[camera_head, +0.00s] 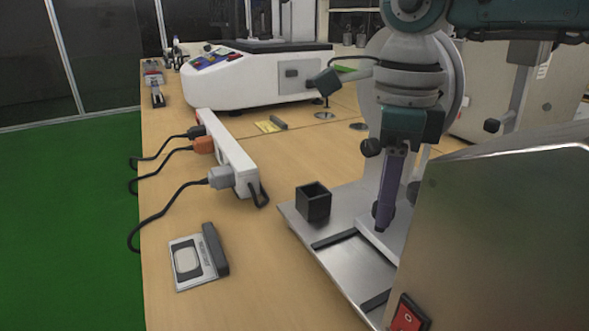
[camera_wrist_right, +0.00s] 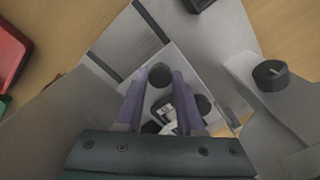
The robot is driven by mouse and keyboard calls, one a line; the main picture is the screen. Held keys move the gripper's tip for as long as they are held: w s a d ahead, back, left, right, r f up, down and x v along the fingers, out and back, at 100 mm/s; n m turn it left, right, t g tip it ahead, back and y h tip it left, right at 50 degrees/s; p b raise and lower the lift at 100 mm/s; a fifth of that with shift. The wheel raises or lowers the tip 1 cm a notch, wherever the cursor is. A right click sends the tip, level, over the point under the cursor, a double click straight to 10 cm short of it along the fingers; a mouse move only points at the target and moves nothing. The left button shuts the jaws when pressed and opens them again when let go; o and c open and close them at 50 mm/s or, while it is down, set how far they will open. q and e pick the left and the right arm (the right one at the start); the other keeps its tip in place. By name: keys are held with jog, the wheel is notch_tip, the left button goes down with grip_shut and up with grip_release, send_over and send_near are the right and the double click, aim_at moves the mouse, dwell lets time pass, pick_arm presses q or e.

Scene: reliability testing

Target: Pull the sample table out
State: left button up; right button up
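My right gripper (camera_head: 384,222) points down over the metal base of the instrument at the right. In the right wrist view its two purple fingers (camera_wrist_right: 160,92) are apart, with a dark round knob (camera_wrist_right: 160,75) between their tips. I see no clear grip on the knob. The knob stands on a light grey plate (camera_wrist_right: 183,62), which I take to be the sample table; it lies on the slotted metal base (camera_head: 345,262). In the head view the gripper hides part of the plate and knob. My left gripper is not in view.
A black open box (camera_head: 313,202) stands on the base's left side. A steel housing with a red switch (camera_head: 407,316) rises close at the right. A power strip (camera_head: 230,156) with cables and a small flat device (camera_head: 188,258) lie left. The table front between is clear.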

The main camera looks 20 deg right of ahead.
grip_shut()
dwell(0.9)
